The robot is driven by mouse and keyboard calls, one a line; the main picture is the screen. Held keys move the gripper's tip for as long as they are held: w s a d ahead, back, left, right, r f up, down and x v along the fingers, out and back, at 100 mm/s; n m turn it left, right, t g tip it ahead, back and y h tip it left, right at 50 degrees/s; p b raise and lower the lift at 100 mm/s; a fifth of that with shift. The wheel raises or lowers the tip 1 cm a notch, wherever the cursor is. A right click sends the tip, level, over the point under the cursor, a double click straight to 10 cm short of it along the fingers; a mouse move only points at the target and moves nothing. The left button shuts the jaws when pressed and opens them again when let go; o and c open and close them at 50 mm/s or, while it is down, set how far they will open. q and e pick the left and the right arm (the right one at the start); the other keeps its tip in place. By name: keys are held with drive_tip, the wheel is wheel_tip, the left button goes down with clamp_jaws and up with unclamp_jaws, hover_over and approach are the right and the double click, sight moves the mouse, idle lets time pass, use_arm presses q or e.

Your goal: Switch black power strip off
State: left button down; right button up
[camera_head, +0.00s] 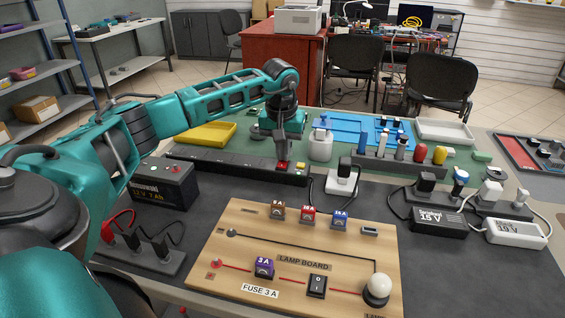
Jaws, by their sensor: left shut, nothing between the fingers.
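The black power strip (225,168) lies lengthwise across the table behind the lamp board. My left gripper (283,157) points straight down over the red switch, shut and empty. Its tips are at or just above the switch; I cannot tell if they touch it. The switch's position is partly hidden by the fingers. My right gripper is not in view.
The wooden lamp board (225,245) lies in front. A black battery (162,187) stands left of it. A yellow tray (207,134) is behind. Adapters with cables crowd the right.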

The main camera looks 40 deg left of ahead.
use_arm(q)
drive_tip(key=shift+f, duration=0.2)
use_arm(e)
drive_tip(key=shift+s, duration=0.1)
use_arm(q)
drive_tip(key=shift+r+p, duration=1.15)
drive_tip(key=shift+r, duration=0.05)
wheel_tip(320, 180, up, 2)
drive_tip(key=shift+r+p, duration=0.1)
drive_tip(key=shift+p, duration=0.8)
drive_tip(key=shift+r+p, duration=1.1)
drive_tip(key=shift+r, duration=0.2)
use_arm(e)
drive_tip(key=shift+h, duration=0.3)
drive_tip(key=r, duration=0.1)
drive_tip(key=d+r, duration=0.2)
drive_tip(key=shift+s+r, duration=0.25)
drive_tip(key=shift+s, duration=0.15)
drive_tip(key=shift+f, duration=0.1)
use_arm(q)
drive_tip(key=shift+f, duration=0.1)
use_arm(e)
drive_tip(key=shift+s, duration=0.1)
